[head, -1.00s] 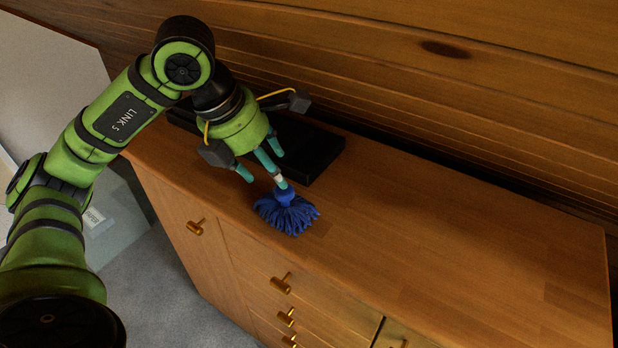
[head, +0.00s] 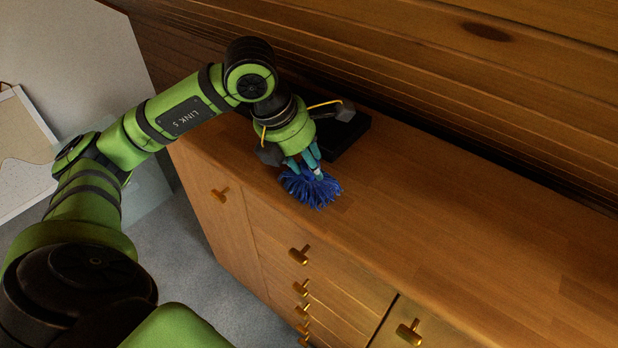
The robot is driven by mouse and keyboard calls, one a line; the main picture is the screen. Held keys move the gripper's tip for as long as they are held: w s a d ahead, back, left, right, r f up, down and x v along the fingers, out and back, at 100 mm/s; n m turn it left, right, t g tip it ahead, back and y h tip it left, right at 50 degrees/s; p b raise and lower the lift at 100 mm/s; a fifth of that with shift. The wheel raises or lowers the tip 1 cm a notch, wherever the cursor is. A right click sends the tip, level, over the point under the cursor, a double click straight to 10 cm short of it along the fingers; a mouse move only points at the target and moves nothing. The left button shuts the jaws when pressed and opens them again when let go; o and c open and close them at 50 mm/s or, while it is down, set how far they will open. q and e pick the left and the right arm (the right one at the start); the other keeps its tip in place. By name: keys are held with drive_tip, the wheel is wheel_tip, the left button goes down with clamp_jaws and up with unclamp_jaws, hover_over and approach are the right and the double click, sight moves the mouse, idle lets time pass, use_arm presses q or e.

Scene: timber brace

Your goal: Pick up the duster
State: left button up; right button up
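The duster, with a blue stringy head (head: 312,188), lies on the wooden cabinet top near its front edge. A small pale part of its handle shows just above the head, beside the fingertips. My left gripper (head: 305,164), with teal fingers, reaches down right at the duster's handle end. The fingers look close together around the handle, but they hide most of it, so I cannot tell whether they are shut on it. My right gripper is not in view.
A flat black object (head: 347,134) lies on the cabinet top (head: 440,215) just behind the gripper. A timber wall (head: 420,75) rises along the back edge. The cabinet top is clear to the right. Brass knobs (head: 299,256) stick out from the front.

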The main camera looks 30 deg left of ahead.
use_arm(q)
clamp_jaws()
drive_tip(key=shift+r, duration=0.6)
drive_tip(key=r, duration=0.2)
drive_tip(key=d+r, duration=0.1)
drive_tip(key=shift+s+r, duration=0.35)
drive_tip(key=s+d+r, duration=0.6)
drive_tip(key=s+d, duration=0.1)
drive_tip(key=shift+d+p, duration=0.35)
drive_tip(key=shift+s, duration=0.1)
unclamp_jaws()
drive_tip(key=shift+c, duration=0.9)
